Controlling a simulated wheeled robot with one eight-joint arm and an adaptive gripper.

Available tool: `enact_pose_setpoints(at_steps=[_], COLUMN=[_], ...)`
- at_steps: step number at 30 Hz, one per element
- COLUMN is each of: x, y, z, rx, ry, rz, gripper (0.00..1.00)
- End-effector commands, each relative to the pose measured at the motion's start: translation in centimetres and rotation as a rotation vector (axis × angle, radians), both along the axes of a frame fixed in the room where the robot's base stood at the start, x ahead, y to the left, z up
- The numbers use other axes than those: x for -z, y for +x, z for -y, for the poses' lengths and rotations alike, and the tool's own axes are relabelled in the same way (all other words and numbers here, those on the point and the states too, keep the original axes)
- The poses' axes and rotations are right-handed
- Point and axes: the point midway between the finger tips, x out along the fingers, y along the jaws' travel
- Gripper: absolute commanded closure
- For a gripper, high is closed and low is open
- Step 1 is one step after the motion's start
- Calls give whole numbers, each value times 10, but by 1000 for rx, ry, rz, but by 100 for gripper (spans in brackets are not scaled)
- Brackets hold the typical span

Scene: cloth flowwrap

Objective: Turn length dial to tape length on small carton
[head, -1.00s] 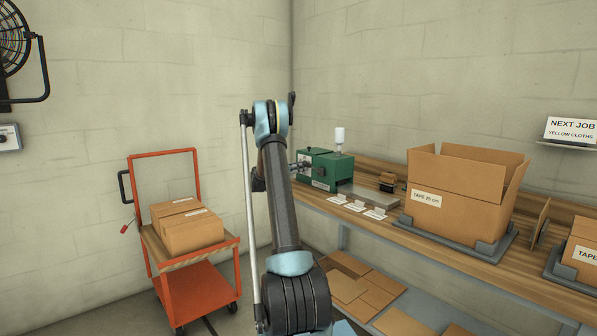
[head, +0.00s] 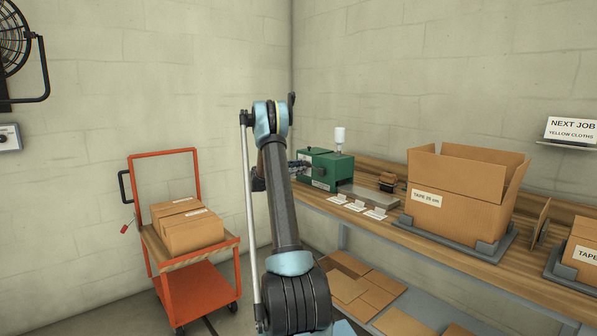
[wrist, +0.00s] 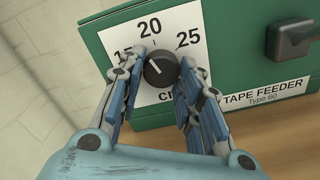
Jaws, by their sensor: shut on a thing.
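The black length dial (wrist: 160,68) is on the white scale plate of the green tape feeder (head: 327,170), which shows 15, 20 and 25. Its pale pointer mark appears to point up and left, between 15 and 20; the exact reading is hard to tell. My gripper (wrist: 158,82) is shut on the dial, with one blue-padded finger on each side. The left finger partly hides the 15. A large open carton (head: 455,205) on the bench is labelled TAPE 25 cm. Another carton (head: 582,250) is cut off at the right edge; only TAPE is readable on its label.
The wooden bench (head: 375,232) runs along the right wall, with white cards (head: 357,206) in front of the feeder. Flat cardboard (head: 350,285) lies on the lower shelf. An orange cart (head: 195,285) with closed cartons stands at left.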

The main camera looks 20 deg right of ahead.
Motion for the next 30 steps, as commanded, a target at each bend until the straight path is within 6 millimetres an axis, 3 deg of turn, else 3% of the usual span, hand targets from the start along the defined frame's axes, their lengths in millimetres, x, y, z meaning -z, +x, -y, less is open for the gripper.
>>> enact_pose_setpoints(at_steps=[15, 30], x=[0, 1], y=[1, 0], z=[-1, -1], rx=[0, 1], ry=[103, 117], rz=[280, 317], gripper=[92, 91])
